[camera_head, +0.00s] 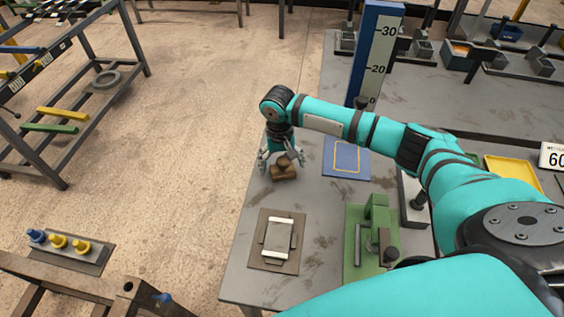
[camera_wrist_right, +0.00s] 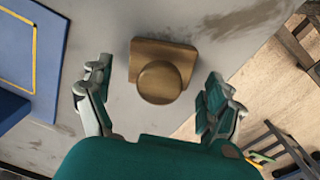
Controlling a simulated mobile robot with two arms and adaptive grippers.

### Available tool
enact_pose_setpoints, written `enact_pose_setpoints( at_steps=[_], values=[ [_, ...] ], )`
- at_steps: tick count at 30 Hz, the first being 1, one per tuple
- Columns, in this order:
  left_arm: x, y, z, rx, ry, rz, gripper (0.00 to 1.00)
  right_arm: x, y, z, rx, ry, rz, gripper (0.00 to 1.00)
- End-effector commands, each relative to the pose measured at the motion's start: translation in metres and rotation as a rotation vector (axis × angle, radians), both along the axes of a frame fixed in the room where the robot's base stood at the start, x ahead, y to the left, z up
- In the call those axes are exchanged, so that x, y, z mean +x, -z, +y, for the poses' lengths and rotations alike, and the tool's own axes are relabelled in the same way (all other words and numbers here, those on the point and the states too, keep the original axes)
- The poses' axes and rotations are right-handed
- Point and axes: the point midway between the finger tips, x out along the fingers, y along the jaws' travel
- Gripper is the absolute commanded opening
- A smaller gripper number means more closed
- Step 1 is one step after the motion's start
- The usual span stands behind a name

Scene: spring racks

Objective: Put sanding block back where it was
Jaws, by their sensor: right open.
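The sanding block (camera_head: 284,174) is a brown wooden block with a round knob on top. It sits on the grey table near the table's left edge. In the right wrist view the sanding block (camera_wrist_right: 161,62) lies between the spread fingers, with bare table showing on both sides of it. My right gripper (camera_head: 283,161) is open above and around the block; it also shows in the right wrist view (camera_wrist_right: 155,98). I see no finger touching the block. My left gripper is not in view.
A blue mat (camera_head: 346,168) with a yellow outline lies right of the block, by a tall blue height gauge (camera_head: 375,50). A brown board (camera_head: 292,262) bearing a white-ended plate and a green fixture (camera_head: 366,225) stand nearer. A yellow tray (camera_head: 508,171) is at right.

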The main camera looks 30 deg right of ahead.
Motion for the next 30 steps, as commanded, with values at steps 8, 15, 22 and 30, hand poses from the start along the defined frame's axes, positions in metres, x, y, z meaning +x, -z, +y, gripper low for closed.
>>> enact_pose_setpoints(
  at_steps=[8, 15, 22, 30],
  values=[
    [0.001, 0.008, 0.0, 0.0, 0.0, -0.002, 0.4, 0.002, -0.038, 0.002, 0.002, 0.0, -0.005, 0.9],
    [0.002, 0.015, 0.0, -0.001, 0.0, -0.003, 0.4, 0.002, -0.09, 0.004, 0.002, 0.0, -0.004, 0.9],
    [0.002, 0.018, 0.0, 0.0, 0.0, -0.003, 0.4, 0.002, -0.118, 0.005, 0.001, 0.0, -0.002, 0.9],
    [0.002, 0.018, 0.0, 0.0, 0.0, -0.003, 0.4, 0.001, -0.122, 0.005, 0.0, 0.0, 0.001, 0.9]
  ],
)
